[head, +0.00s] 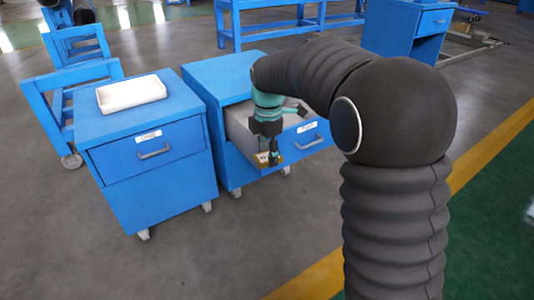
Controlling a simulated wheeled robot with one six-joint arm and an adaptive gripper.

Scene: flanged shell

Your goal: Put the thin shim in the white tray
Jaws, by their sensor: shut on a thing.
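The white tray (131,99) lies on top of the left blue cabinet and looks empty. My gripper (270,157) points down at the front left corner of the open drawer of the right blue cabinet. It is shut on a small, thin yellowish piece (262,159), which looks like the thin shim. The fingers hide part of the piece. I cannot tell whether it touches the drawer.
The right cabinet's top drawer (238,134) is pulled out, and my arm hides much of its inside. The left cabinet (131,188) has its drawers closed. A blue cart (62,85) stands behind it at the left. Open floor lies in front.

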